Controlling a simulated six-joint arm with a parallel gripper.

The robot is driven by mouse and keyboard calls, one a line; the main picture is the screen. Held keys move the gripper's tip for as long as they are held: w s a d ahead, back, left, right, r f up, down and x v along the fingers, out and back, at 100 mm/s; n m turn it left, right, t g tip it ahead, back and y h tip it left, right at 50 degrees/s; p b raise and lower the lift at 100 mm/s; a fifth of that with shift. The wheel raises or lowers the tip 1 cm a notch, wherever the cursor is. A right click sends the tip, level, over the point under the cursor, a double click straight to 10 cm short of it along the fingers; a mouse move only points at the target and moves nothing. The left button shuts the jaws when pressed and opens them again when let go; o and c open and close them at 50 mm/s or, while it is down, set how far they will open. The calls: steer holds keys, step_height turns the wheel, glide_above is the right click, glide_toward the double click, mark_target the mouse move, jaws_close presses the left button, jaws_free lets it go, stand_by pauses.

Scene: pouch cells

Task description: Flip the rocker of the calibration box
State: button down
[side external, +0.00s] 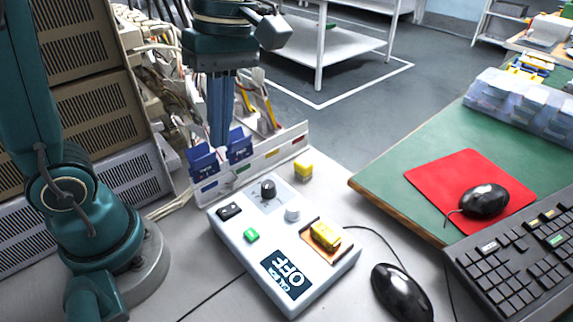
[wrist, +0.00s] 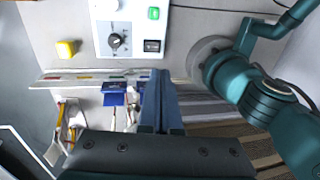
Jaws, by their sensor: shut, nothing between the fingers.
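The calibration box (side external: 240,252) is a white box on the pale bench, and its display (side external: 286,274) reads OFF. My gripper (side external: 221,143) is shut and empty, pointing down by the blue pieces of the rack, behind the box and apart from the rocker.
A low white rack (side external: 262,157) with blue pieces (side external: 203,162) stands behind the box. A yellow cube (side external: 303,170) is near its end. A black mouse (side external: 402,292) lies to the right.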

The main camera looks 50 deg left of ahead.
mark_target(222, 212)
steer(key=shift+w+r, duration=0.1)
steer(key=shift+r, duration=0.6)
steer(key=shift+d+r+t, duration=0.1)
steer(key=shift+t, duration=0.2)
steer(key=f, duration=0.4)
steer(key=s+f, duration=0.1)
steer(key=f, duration=0.4)
steer(key=s+f, duration=0.1)
steer(key=f, duration=0.4)
steer(key=shift+s+f, duration=0.2)
steer(key=shift+f, duration=0.05)
steer(key=shift+w, duration=0.1)
stand_by(0.3)
